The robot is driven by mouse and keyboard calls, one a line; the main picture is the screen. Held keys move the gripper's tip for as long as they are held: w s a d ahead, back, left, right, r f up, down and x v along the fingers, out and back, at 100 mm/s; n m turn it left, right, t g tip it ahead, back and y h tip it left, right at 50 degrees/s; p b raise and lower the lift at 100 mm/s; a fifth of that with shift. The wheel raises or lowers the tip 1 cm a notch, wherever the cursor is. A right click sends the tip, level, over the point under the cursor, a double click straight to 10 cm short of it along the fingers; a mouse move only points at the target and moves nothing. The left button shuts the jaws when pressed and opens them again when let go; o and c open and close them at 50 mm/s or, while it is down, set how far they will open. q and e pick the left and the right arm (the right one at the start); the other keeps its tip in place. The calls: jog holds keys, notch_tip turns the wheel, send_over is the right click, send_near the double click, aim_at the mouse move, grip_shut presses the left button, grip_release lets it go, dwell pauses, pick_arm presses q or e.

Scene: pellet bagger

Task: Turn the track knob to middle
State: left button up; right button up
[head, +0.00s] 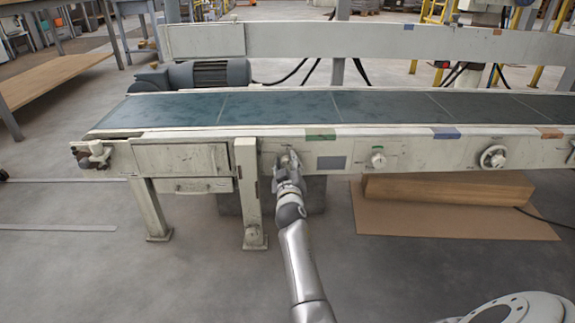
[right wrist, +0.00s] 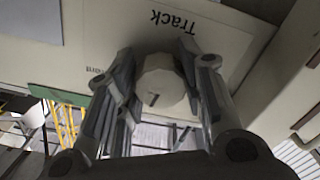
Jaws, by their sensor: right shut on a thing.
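The track knob (right wrist: 160,86) is a pale, faceted knob on the conveyor's front panel (right wrist: 235,40), under a "Track" label that shows upside down in the right wrist view. A short dark mark shows on its face. My right gripper (right wrist: 160,95) is shut on it, one finger on each side. In the head view my right gripper (head: 287,168) reaches up to the panel and mostly hides the knob. The small position lettering around the knob is mostly hidden; only "ant" reads beside one finger. My left gripper is not in view.
To the right on the same panel are another small knob (head: 378,160) and a handwheel (head: 493,157). The teal belt (head: 300,107) runs above. A drawer-like box (head: 190,160) and a leg (head: 249,195) stand close left of my gripper. A cardboard box (head: 450,188) lies below.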

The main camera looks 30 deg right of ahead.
jog(key=shift+n, duration=1)
jog(key=o, duration=1)
jog(key=shift+o, duration=0.2)
jog(key=v, duration=0.7)
jog(key=shift+s, duration=0.25)
jog(key=shift+a, duration=0.15)
